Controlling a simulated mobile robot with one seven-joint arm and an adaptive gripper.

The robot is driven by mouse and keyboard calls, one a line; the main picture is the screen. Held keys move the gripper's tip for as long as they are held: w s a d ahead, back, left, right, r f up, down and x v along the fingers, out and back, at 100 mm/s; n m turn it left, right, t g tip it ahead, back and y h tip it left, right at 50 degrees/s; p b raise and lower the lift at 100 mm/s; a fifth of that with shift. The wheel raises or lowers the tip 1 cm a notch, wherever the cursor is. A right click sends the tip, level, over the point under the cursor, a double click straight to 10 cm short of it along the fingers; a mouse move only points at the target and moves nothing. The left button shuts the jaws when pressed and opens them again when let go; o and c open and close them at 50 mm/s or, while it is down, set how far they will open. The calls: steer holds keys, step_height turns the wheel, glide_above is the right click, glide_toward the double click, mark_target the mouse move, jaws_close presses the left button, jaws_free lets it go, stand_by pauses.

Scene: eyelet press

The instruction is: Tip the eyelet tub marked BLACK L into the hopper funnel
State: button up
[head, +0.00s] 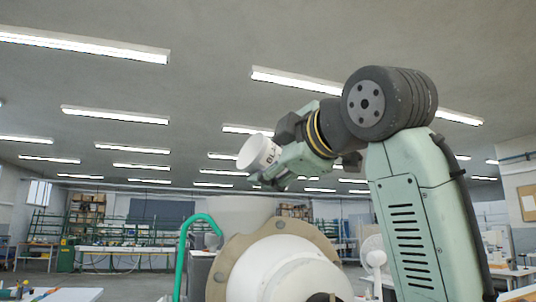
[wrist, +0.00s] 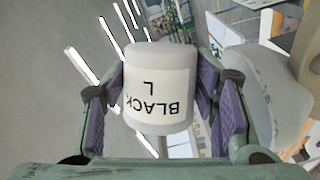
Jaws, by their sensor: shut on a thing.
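The white tub marked BLACK L (wrist: 160,95) is between the purple-padded fingers of my gripper (wrist: 162,108) in the wrist view, its label upside down there. In the head view my gripper (head: 272,162) is shut on the same tub (head: 257,153), which is tilted, with a pale round end facing left. The tub is up in the air, above and apart from a pale, wide round part that looks like the hopper funnel (head: 240,208). I cannot see the tub's contents. In the wrist view a pale curved surface (wrist: 280,105), perhaps the funnel, lies right of the gripper.
A large machine with a tan flange (head: 235,250) and white round housing (head: 290,275) stands below my arm. A green curved tube (head: 183,250) rises at its left. A white fan (head: 374,250) stands at right. Benches and shelves are far behind.

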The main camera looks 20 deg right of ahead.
steer(key=m, duration=0.2)
steer(key=f+m, duration=0.2)
steer(key=m, duration=0.1)
steer(key=shift+w+d+m+g, duration=0.1)
steer(key=shift+d+m+g, duration=0.2)
steer(key=shift+d+g, duration=0.1)
steer(key=m, duration=0.2)
steer(key=a+f+m+y, duration=0.1)
steer(key=m, duration=0.1)
steer(key=shift+a+g, duration=0.15)
steer(key=shift+g, duration=0.25)
steer(key=m, duration=0.2)
steer(key=shift+s+a+f+m+y+b, duration=0.2)
steer(key=shift+s+f+m+y+b, duration=0.1)
steer(key=shift+m+b, duration=0.1)
